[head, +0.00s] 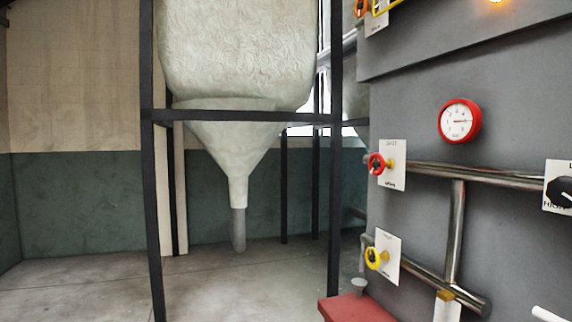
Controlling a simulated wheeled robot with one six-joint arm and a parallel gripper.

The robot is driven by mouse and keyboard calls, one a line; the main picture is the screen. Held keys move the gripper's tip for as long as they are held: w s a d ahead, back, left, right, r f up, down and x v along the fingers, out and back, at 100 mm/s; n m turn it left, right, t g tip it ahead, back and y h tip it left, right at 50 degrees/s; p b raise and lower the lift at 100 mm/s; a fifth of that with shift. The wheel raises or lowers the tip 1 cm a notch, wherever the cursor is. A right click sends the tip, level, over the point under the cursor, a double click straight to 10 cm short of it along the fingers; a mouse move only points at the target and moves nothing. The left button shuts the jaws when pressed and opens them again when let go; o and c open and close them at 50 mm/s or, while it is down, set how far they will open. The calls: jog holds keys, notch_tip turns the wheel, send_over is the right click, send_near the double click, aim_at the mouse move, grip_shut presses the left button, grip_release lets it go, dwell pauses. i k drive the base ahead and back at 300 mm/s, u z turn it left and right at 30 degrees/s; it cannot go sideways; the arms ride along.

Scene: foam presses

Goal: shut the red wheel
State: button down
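The red wheel (377,164) is a small handwheel in front of a white label plate (393,166) on the grey machine panel, right of centre in the head view. It sits at the left end of a horizontal metal pipe (470,174). Whether its valve is open or shut cannot be told from this view.
A yellow wheel (374,258) sits lower on another pipe. A red-rimmed gauge (459,121) and a black knob (562,192) are on the panel. A red block (355,308) stands below. A framed hopper (238,60) stands left; the floor (75,275) is clear.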

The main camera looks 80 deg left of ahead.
aim_at(381, 163)
jog(key=u, duration=3.5)
jog(key=i, duration=2.4)
jog(key=z, duration=3.35)
